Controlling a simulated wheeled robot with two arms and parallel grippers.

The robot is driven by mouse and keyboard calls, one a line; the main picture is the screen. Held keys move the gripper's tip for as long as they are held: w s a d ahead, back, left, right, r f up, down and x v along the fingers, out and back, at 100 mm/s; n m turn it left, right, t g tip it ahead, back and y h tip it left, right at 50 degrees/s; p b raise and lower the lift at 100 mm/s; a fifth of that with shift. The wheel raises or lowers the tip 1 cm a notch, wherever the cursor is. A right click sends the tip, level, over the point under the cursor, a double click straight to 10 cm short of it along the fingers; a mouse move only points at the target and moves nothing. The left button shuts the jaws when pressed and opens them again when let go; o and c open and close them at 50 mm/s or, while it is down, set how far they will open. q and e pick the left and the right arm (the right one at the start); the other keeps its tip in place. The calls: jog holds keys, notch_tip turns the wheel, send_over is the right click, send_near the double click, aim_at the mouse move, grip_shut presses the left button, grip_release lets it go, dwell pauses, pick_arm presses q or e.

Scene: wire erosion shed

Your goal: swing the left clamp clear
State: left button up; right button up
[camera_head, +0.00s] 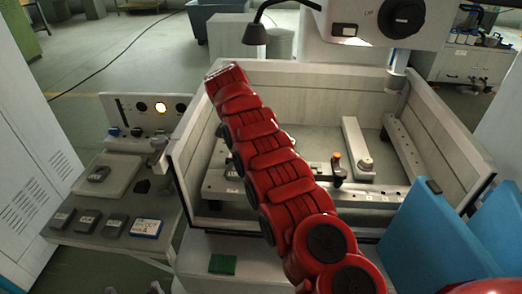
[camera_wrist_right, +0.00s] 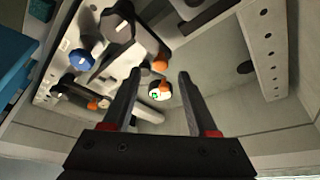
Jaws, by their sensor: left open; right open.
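The left clamp cannot be told for certain. Clamp parts stand in the grey work tank (camera_head: 435,125); a dark knob (camera_head: 223,130) shows just left of my red arm. A clamp with an orange-topped post (camera_head: 336,157) stands to the arm's right. In the right wrist view I see a black knob (camera_wrist_right: 117,25), a blue knob (camera_wrist_right: 82,60) and orange-tipped parts (camera_wrist_right: 160,63). My right gripper (camera_wrist_right: 158,75) is open over them with nothing between its fingers; the head view hides it behind the arm.
A blue panel (camera_head: 428,222) stands at the tank's right front. A control desk (camera_head: 120,200) is to the left. The machine head (camera_head: 372,22) hangs over the back. A perforated bar (camera_wrist_right: 262,45) lies right of my right fingers.

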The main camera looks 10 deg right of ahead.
jog(key=p+v, duration=0.5)
jog(key=v, duration=0.8)
jog(key=shift+s+r, duration=0.15)
jog(key=shift+r, duration=0.1)
jog(key=shift+f, duration=0.1)
